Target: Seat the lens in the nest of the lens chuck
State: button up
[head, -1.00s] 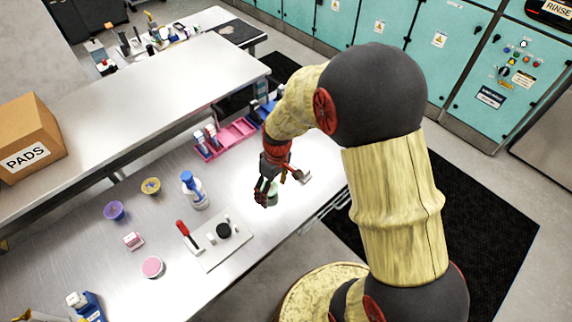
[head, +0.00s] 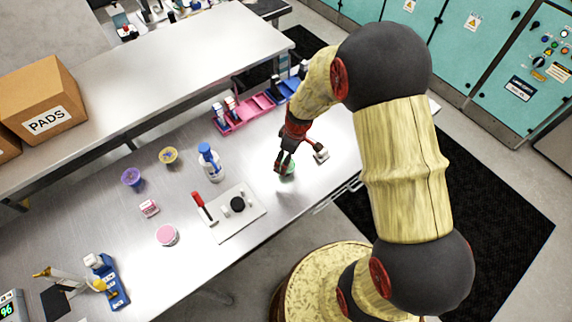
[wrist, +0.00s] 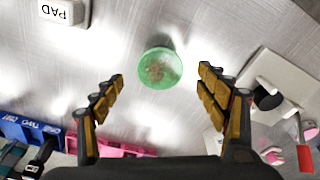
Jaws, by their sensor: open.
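The lens chuck seems to be the pale plate (head: 256,217) with a black round piece (head: 237,204) and a red-handled clamp (head: 203,206); part of it shows at the right edge of the wrist view (wrist: 284,113). I cannot make out the lens for certain. My gripper (wrist: 160,88) is open and empty above the dish, to the right of the chuck in the head view (head: 284,165).
A white PAD block (wrist: 62,12) stands near the dish. A pink rack (head: 240,118), a blue-capped bottle (head: 210,162), a purple cup (head: 132,178), a yellow cup (head: 168,155) and a pink tub (head: 167,235) stand on the bench. Bare bench lies between chuck and dish.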

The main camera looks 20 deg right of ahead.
notch_tip(320, 180, down, 2)
jog(key=shift+w+a+f, duration=0.1)
jog(key=shift+f, duration=0.05)
jog(key=shift+c, duration=0.3)
jog(key=c, duration=1.1)
jog(key=shift+o, duration=0.2)
